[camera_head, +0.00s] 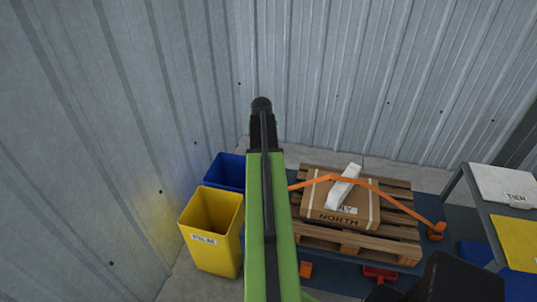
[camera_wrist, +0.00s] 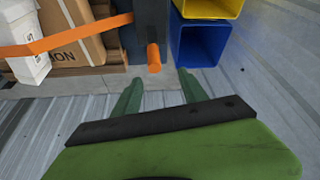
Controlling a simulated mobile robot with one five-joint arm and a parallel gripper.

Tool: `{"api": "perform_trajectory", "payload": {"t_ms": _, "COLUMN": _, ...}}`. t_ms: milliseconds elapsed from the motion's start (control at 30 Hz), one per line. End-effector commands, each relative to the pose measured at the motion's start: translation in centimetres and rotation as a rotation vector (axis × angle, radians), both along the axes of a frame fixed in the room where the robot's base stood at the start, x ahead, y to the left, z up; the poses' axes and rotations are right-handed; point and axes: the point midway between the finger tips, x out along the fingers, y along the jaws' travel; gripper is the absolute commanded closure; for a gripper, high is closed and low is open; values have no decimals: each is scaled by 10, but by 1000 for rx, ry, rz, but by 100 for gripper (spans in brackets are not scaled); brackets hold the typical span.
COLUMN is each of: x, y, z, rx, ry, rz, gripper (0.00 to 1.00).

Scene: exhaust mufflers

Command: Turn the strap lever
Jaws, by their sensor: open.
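An orange strap (camera_head: 398,204) runs over a cardboard box (camera_head: 350,216) on a wooden pallet; the strap also shows in the wrist view (camera_wrist: 80,35). A short orange cylinder, seemingly the strap lever's grip (camera_wrist: 153,56), sticks out from a dark grey part (camera_wrist: 151,20) in the wrist view. My gripper (camera_wrist: 159,75) is open and empty. Its two green fingers point towards the orange grip, which appears just beyond and between the tips, apparently untouched. In the head view my green arm hides the strap's left end and the grip.
A yellow bin (camera_head: 212,232) and a blue bin (camera_head: 224,170) stand left of the pallet (camera_head: 345,240). A white object (camera_head: 345,187) lies on the box. Corrugated walls (camera_head: 330,80) close in behind and left. A table with a white panel (camera_head: 503,185) stands right.

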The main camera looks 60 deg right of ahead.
Motion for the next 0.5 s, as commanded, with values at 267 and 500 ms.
{"api": "perform_trajectory", "payload": {"t_ms": 267, "x": -10, "y": -14, "z": -3, "rx": -6, "ry": -5, "rz": -21, "gripper": 50}}
{"api": "perform_trajectory", "payload": {"t_ms": 500, "x": -3, "y": -23, "z": -36, "rx": -7, "ry": -5, "rz": -20, "gripper": 50}}
